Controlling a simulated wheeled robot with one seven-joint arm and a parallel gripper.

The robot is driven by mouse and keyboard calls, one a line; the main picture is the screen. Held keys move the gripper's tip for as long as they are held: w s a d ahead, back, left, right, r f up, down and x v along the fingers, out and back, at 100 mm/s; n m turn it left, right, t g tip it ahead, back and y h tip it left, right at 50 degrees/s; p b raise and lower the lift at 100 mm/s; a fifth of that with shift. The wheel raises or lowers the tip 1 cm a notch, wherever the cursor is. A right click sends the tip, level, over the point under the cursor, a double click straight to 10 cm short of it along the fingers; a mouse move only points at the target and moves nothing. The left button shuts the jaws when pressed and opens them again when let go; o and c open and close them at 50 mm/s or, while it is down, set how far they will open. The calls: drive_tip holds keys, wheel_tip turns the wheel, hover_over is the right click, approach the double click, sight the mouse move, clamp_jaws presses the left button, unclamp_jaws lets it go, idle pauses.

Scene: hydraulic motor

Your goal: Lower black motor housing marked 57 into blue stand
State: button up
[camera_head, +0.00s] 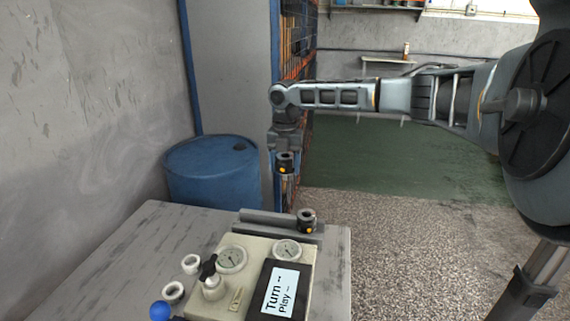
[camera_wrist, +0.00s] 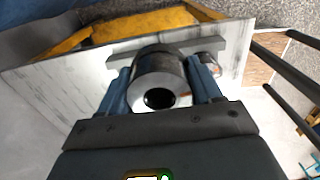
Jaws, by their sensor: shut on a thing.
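My gripper (camera_head: 285,152) is above the table's far edge, pointing down. It is shut on a black motor housing (camera_head: 285,167) with an orange spot, held in the air above a grey bar. In the wrist view the housing (camera_wrist: 158,68) is a dark cylinder with a round bore, between the two blue fingers. A second, similar black housing (camera_head: 306,221) with an orange spot stands at the right end of the grey bar (camera_head: 262,218). I cannot read a 57 on either one. I cannot make out a blue stand; the bar looks grey.
A cream box (camera_head: 240,294) with gauges, a black-handled valve and a "Turn / Play" sign stands on the grey table (camera_head: 120,250). White rings (camera_head: 190,264) and a blue ball (camera_head: 160,311) are left of it. A blue barrel (camera_head: 212,180) stands behind the table.

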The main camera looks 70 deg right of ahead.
drive_tip(key=shift+r+p, duration=1.1)
drive_tip(key=shift+p, duration=0.15)
